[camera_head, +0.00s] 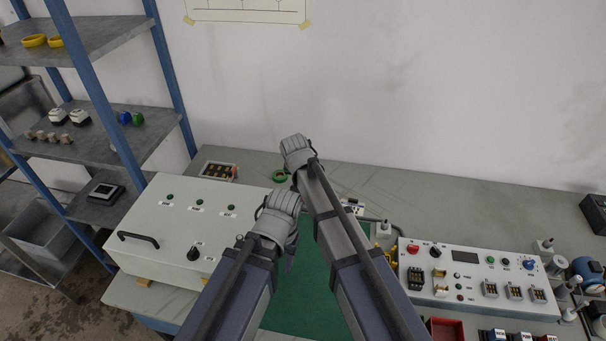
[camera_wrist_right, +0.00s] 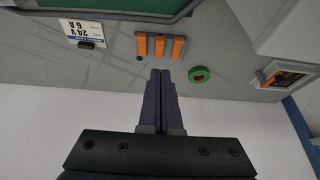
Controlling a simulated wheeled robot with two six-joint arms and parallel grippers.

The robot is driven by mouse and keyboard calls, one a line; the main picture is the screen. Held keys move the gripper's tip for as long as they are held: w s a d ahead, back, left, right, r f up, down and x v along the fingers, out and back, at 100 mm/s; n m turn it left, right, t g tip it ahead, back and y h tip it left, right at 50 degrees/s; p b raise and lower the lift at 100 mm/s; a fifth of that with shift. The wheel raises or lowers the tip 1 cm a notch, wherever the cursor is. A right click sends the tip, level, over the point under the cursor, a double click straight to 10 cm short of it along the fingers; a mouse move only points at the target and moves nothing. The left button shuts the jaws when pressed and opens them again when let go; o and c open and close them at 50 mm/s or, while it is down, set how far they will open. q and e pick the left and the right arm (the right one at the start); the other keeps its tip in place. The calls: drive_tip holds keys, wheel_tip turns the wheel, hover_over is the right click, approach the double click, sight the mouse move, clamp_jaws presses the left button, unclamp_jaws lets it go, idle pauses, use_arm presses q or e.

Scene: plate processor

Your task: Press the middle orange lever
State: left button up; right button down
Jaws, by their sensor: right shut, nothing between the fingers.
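Three orange levers stand in a row on a small grey base in the right wrist view; the middle orange lever (camera_wrist_right: 160,46) is between the left lever (camera_wrist_right: 142,45) and the right lever (camera_wrist_right: 178,47). In the head view my arms hide them. My right gripper (camera_wrist_right: 160,76) is shut and empty. Its fingertips appear just short of the levers, in line with the middle one; I cannot tell whether they touch. My left gripper (camera_head: 289,262) is over the green mat, pointing down, its fingers mostly hidden by its wrist.
A green ring (camera_wrist_right: 199,75) lies beside the levers. A white control box (camera_head: 170,235) stands at the left, a control panel (camera_head: 470,283) at the right. A power supply label (camera_wrist_right: 82,31) is near the green mat (camera_head: 300,310). A shelf (camera_head: 95,135) rises at far left.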

use_arm(q)
wheel_tip(320, 180, up, 3)
drive_tip(key=shift+f+p, duration=0.2)
drive_tip(key=shift+p, duration=0.55)
use_arm(e)
drive_tip(key=s+r, duration=0.2)
drive_tip(key=shift+a+r, duration=0.25)
drive_tip(key=shift+r, duration=0.05)
drive_tip(key=s+d+f+n+g+y, duration=0.15)
drive_tip(key=s+d+g, duration=0.25)
drive_tip(key=s+d, duration=1.5)
drive_tip(key=s+a+n+g+h, duration=0.1)
drive_tip(key=s+a+n, duration=0.3)
drive_tip(key=a, duration=0.8)
drive_tip(key=s, duration=0.2)
drive_tip(key=shift+s+a+f+h, duration=0.15)
drive_tip(key=shift+s+a+h, duration=0.05)
drive_tip(key=shift+s+h, duration=0.15)
drive_tip(key=shift+w+n, duration=0.15)
drive_tip(key=shift+n, duration=0.1)
